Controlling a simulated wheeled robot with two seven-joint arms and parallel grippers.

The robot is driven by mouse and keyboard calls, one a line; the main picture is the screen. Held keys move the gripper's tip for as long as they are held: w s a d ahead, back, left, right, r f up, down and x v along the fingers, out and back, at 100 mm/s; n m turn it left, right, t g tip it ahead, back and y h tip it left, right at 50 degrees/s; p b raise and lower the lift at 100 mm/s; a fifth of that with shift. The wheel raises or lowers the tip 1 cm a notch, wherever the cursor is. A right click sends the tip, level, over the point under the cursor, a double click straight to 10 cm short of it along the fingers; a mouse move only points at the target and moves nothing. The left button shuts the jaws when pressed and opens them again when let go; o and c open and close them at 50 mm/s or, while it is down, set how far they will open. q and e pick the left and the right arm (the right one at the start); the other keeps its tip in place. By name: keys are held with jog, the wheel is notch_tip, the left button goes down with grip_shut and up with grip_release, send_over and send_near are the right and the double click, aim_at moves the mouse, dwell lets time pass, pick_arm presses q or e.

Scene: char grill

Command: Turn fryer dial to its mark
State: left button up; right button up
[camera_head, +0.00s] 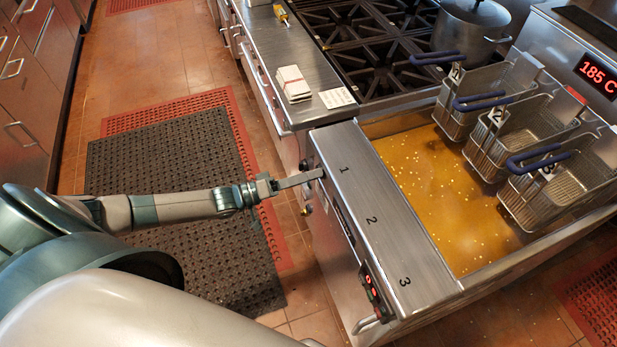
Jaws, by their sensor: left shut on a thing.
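My left arm reaches in from the left to the fryer's front face, near the ledge's number 1. My left gripper (316,175) is shut on the fryer dial at that face. The dial is mostly hidden by the fingers and the ledge's edge, so its pointer and mark cannot be read. A small dark knob-like part (304,165) shows just beside the fingertips. My right gripper is not in view.
Three wire baskets (520,135) with blue handles hang over the oil. A display (598,76) reads 185 C. A stove (375,50) with a pot (470,25) and a counter with a white stack (292,83) lie behind. Floor mats (185,165) cover the open aisle.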

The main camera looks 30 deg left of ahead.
pick_arm(q)
jog(key=shift+n+b, duration=1.2)
jog(key=shift+n, duration=2)
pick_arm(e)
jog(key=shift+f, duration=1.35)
pick_arm(q)
jog(key=o, duration=1)
jog(key=b+v, duration=0.4)
jog(key=v, duration=1.3)
jog(key=shift+s+a, duration=0.1)
jog(key=shift+s, duration=0.05)
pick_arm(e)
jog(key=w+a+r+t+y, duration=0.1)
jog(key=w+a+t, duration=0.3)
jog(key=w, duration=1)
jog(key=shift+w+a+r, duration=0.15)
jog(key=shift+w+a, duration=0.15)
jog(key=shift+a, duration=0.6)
